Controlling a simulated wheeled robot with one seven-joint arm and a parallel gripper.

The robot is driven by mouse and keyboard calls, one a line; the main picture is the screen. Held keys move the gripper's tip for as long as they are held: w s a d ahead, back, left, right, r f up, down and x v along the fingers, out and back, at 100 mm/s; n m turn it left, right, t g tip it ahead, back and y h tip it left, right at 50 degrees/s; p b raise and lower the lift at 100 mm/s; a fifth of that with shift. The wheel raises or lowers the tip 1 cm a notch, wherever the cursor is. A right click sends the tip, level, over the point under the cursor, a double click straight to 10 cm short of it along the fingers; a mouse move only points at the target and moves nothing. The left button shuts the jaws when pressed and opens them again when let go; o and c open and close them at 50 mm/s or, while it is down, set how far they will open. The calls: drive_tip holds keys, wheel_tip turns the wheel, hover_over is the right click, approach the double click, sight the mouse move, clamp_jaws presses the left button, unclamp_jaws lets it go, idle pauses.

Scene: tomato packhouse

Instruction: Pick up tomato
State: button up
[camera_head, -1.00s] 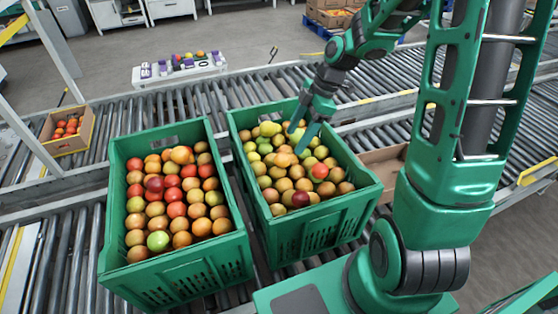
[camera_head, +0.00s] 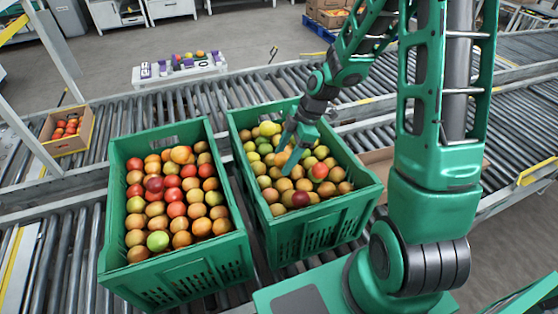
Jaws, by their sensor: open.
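Tomatoes in red, orange, brownish and green fill two green crates. The left crate (camera_head: 185,268) holds several red tomatoes (camera_head: 173,194) among orange ones, with a green tomato (camera_head: 158,241) near its front. The right crate (camera_head: 320,232) holds mostly yellow-green and brownish tomatoes, with a red tomato (camera_head: 320,171) right of its middle and a dark red tomato (camera_head: 300,199) near its front. My gripper (camera_head: 287,160) points down over the middle of the right crate, its fingers open. The fingers hide some tomatoes, and I cannot tell whether they touch any.
Both crates sit on a roller conveyor (camera_head: 70,240). A small cardboard box (camera_head: 68,145) with red tomatoes stands at the left. Another cardboard box (camera_head: 378,168) sits right of the right crate, partly behind my arm. A white stand (camera_head: 180,76) with small items is at the back.

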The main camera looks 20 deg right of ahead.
drive_tip(key=shift+c, duration=0.6)
drive_tip(key=c, duration=0.7)
drive_tip(key=shift+r, duration=0.1)
